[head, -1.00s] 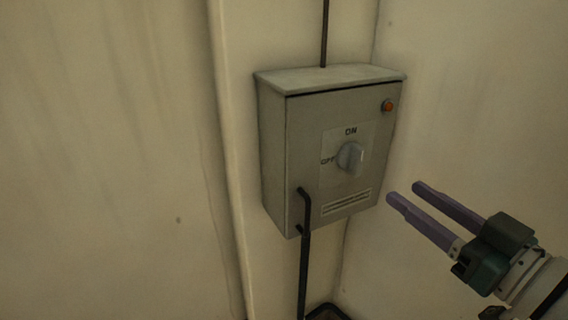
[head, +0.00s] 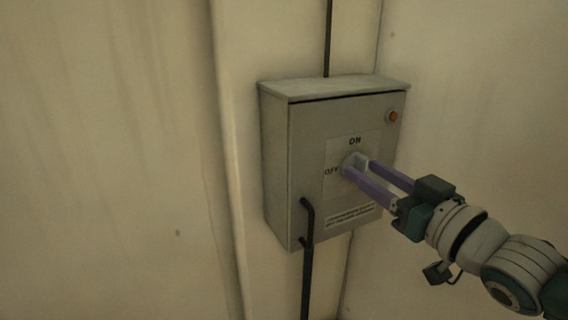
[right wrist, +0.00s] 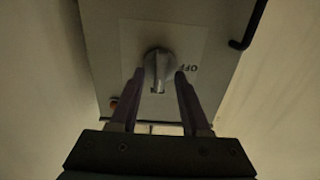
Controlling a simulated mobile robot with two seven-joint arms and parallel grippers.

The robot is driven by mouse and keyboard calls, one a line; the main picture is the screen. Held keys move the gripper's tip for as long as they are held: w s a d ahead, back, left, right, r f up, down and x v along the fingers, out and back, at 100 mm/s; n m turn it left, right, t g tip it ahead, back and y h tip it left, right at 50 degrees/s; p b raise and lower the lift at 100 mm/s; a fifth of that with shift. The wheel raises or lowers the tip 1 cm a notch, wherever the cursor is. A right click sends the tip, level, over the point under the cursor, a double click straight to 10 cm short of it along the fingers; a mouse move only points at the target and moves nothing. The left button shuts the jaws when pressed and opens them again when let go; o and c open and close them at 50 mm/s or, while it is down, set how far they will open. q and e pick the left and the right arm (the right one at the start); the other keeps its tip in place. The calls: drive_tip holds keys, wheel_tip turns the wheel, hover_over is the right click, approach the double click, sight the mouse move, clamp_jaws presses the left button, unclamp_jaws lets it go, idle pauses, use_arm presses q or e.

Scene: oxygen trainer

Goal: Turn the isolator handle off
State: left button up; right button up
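The isolator handle (head: 360,158) is a light grey knob on the front of a grey wall box (head: 277,165), with ON above it and OFF to its left. The handle's long axis stands upright, in line with ON. My right gripper (head: 354,167) is at the handle, its two purple fingers reaching in from the lower right. In the right wrist view the handle (right wrist: 158,68) lies between the fingertips, with a narrow gap seen at each side, so the gripper is open. Contact cannot be told. My left gripper is not in view.
An orange lamp (head: 393,116) sits at the box's upper right. A dark bent bar (head: 307,225) runs down at the box's lower left front. A dark conduit (head: 328,40) rises above the box. The walls on both sides are bare.

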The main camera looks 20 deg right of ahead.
clamp_jaws()
drive_tip(key=shift+n, duration=0.3)
idle(0.4)
drive_tip(key=shift+n, duration=0.6)
drive_tip(key=n, duration=0.2)
drive_tip(key=shift+n+p, duration=0.3)
drive_tip(key=n, duration=0.4)
drive_tip(key=shift+a, duration=0.15)
drive_tip(key=shift+a+f+n+b, duration=0.15)
drive_tip(key=shift+n+b, duration=0.3)
drive_tip(key=shift+n, duration=1.95)
drive_tip(key=shift+d+f+n+b, duration=0.1)
drive_tip(key=shift+n+b, duration=0.35)
drive_tip(key=shift+n, duration=1.95)
